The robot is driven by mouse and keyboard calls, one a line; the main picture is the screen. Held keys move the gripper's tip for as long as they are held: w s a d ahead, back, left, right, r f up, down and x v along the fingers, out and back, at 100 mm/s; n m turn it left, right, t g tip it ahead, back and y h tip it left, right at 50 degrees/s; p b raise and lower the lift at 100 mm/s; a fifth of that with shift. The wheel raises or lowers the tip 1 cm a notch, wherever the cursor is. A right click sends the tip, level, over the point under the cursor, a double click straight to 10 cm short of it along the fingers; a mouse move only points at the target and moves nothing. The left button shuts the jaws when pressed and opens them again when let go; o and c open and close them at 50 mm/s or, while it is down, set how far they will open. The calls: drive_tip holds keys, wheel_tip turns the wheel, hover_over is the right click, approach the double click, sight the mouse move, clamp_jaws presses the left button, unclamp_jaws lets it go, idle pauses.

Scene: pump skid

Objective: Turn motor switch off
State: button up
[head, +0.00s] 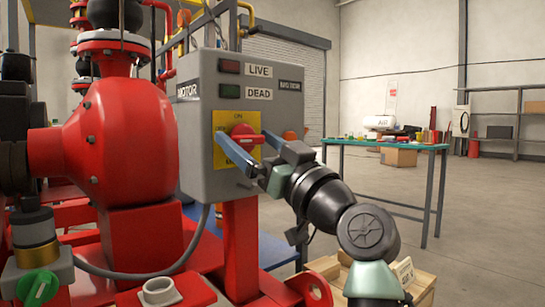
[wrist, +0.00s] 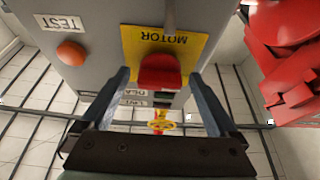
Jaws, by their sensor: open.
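The motor switch is a red knob (head: 243,131) on a yellow plate (head: 225,122) on the front of a grey control box (head: 200,165). The plate reads ON at the top; its lower lettering is mostly hidden by my finger. My gripper (head: 246,143) is open, its blue fingers reaching to the plate on either side of the knob. In the wrist view, the red knob (wrist: 160,72) sits between the two open fingertips, with a gap visible on each side. Contact with the knob cannot be made out. The plate (wrist: 190,42) shows MOTOR upside down there.
The box carries LIVE (head: 259,71) and DEAD (head: 259,93) labels beside dark lamps. Red pump housing (head: 120,140) stands close on the left. A green workbench (head: 400,146) is behind, with open floor around it.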

drive_tip(key=p+v, duration=0.3)
drive_tip(key=v, duration=0.9)
drive_tip(key=shift+p, duration=0.3)
drive_tip(key=shift+s+d, duration=0.1)
drive_tip(key=shift+d, duration=0.05)
